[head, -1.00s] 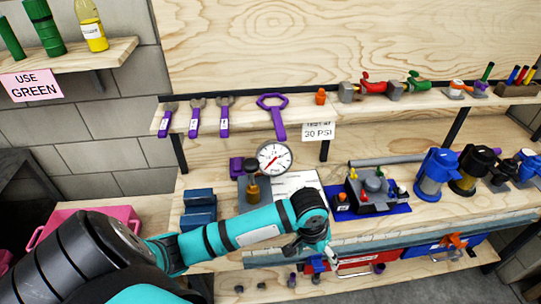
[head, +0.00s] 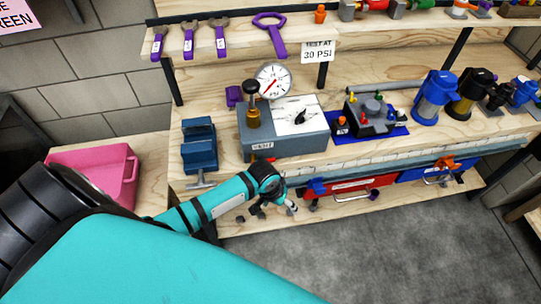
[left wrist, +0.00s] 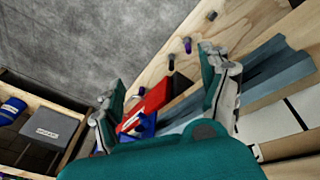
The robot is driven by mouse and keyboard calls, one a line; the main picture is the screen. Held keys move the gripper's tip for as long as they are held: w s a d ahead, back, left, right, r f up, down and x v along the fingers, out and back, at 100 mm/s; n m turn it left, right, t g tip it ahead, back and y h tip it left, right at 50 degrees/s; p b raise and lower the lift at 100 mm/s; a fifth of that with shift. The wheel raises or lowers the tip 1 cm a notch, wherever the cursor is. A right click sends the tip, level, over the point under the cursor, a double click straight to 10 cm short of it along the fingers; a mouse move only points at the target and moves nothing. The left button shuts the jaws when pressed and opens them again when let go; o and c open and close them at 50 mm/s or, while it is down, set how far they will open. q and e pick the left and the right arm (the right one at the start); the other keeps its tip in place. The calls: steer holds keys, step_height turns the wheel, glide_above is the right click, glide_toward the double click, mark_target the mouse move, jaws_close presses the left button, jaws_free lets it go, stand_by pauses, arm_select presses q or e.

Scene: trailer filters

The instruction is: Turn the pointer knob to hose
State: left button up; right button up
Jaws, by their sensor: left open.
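The black pointer knob (head: 299,117) sits on the white plate on top of a grey box (head: 290,146), left of centre on the bench in the head view. A white dial gauge (head: 273,81) and a brass valve with a dark handle (head: 252,108) are also at this box. The markings around the knob are too small to read. My left gripper (head: 277,209) is open and empty, below and in front of the box, apart from the knob. In the left wrist view its fingers (left wrist: 161,70) are spread and the knob is not recognisable. My right gripper is not in view.
A blue vise (head: 199,150) stands left of the box. A blue mat with a small valve fixture (head: 372,112) and blue and black canisters (head: 435,95) stand to its right. Red (head: 350,187) and blue drawers are below. Wrenches hang from the shelf above. The grey floor is clear.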

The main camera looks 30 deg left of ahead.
arm_select(q)
steer(key=shift+s+a+f, duration=0.4)
steer(key=shift+f, duration=0.3)
